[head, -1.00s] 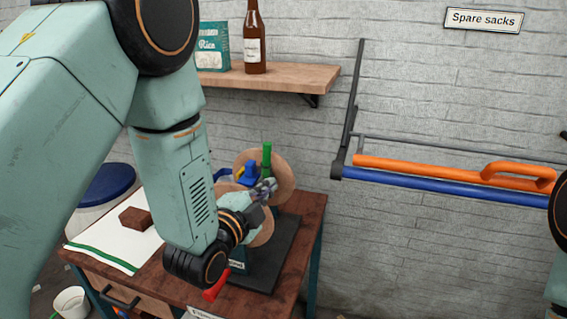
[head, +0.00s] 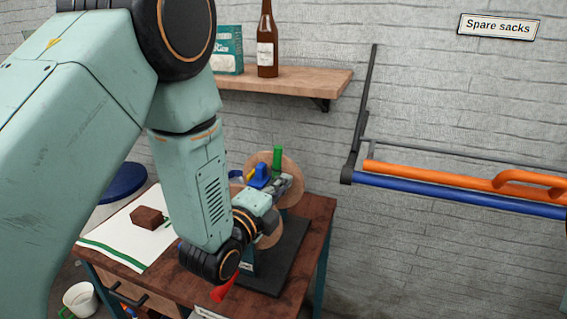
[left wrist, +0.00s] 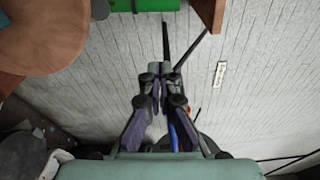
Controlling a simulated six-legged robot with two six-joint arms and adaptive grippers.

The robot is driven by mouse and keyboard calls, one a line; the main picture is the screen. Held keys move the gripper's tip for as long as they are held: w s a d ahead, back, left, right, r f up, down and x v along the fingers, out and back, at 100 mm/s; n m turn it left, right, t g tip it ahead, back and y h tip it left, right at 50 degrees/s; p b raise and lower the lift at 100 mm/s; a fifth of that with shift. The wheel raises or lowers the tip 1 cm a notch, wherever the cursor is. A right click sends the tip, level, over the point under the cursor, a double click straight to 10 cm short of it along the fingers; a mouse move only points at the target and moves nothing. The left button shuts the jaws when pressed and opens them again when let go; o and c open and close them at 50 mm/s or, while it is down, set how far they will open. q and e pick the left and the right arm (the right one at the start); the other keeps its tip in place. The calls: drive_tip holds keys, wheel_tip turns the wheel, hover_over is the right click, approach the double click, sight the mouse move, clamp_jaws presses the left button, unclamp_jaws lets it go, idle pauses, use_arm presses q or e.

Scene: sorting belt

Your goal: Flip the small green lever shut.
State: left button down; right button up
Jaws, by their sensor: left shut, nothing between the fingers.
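The small green lever (head: 277,159) stands upright in front of a round wooden disc (head: 293,172) on the bench fixture. My left gripper (head: 285,183) is shut and empty, just below the lever and a little to its right in the head view. I cannot tell whether it touches the lever. In the left wrist view the closed fingers (left wrist: 155,72) point up the picture, with a green cylindrical part (left wrist: 145,4), likely the lever, cut off at the top edge. The lever's base is hidden behind the gripper. My right gripper is not in view.
A blue handle (head: 259,176) sits just left of the gripper, and a red handle (head: 224,289) lies low in front. The fixture's dark base (head: 284,270) stands on a brown table (head: 316,215). A shelf (head: 305,88) is above. A brown block (head: 147,217) lies left.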

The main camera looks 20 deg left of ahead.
sight(277, 165)
use_arm(q)
drive_tip(key=w+a+p, duration=0.2)
drive_tip(key=w, duration=0.6)
drive_tip(key=shift+w+p, duration=0.15)
drive_tip(key=shift+p, duration=0.2)
